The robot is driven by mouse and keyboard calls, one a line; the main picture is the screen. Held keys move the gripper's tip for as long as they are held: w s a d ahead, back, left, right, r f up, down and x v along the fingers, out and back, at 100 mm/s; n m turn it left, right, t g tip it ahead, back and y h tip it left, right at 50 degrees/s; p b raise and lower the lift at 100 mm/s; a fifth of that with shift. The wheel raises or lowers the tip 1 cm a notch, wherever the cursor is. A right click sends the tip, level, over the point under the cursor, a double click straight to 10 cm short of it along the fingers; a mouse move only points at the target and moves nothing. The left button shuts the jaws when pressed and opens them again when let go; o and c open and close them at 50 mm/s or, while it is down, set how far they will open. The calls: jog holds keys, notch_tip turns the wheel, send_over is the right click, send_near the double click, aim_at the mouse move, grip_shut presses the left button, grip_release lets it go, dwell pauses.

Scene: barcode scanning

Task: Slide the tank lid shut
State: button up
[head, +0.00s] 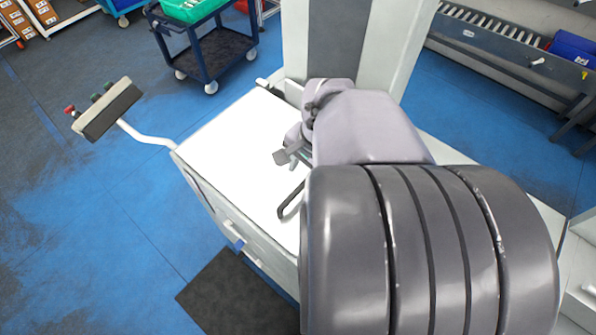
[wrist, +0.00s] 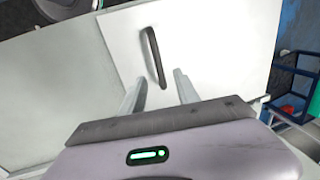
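The tank lid looks like the flat white panel (head: 235,140) on top of a white cabinet; it also shows in the wrist view (wrist: 215,50). A dark bar handle (head: 290,203) stands on it and shows clearly in the wrist view (wrist: 153,57). In the head view my gripper (head: 289,157) is over the panel, and my arm hides the panel's right part.
A paler grey surface (wrist: 50,95) adjoins the panel in the wrist view. A control box (head: 107,110) on a bent arm juts out left of the cabinet. A white column (head: 385,45) rises behind. A blue cart (head: 205,45) stands farther back. Blue floor lies open at left.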

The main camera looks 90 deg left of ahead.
notch_tip(320, 180, up, 7)
jog(key=w+d+p, duration=0.1)
jog(key=p, duration=0.2)
